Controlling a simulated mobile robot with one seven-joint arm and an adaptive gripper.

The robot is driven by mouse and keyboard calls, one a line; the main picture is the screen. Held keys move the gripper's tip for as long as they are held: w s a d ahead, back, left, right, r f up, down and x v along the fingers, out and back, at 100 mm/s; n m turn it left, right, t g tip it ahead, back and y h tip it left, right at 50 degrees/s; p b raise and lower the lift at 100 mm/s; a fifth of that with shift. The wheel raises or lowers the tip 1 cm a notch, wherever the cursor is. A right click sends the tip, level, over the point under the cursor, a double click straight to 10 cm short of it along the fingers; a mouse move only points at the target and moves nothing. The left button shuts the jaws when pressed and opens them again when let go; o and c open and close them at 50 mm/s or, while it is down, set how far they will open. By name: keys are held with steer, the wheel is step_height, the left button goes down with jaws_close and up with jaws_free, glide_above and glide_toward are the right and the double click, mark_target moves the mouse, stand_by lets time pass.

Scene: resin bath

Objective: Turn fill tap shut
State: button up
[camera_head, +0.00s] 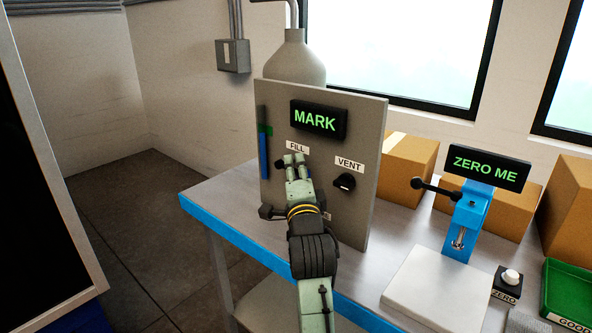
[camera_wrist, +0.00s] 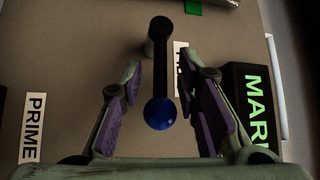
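The fill tap (camera_wrist: 159,113) shows in the wrist view as a black lever with a blue ball at its end, pivoting near the top of the picture. The lever lies between the purple pads of my gripper (camera_wrist: 162,88), with a gap on both sides. My gripper is open and holds nothing. In the head view, my gripper (camera_head: 292,162) is at the grey panel (camera_head: 372,150), just below the FILL label (camera_head: 298,147). The gripper hides most of the tap there; in the wrist view the lever covers part of the label behind it.
The VENT knob (camera_head: 344,182) is right of my gripper on the same panel, below the MARK display (camera_head: 317,120). A PRIME label (camera_wrist: 34,127) is at the left in the wrist view. A blue press (camera_head: 470,212) with a ZERO ME display (camera_head: 487,167) stands to the right.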

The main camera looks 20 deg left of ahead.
jaws_close()
stand_by(0.7)
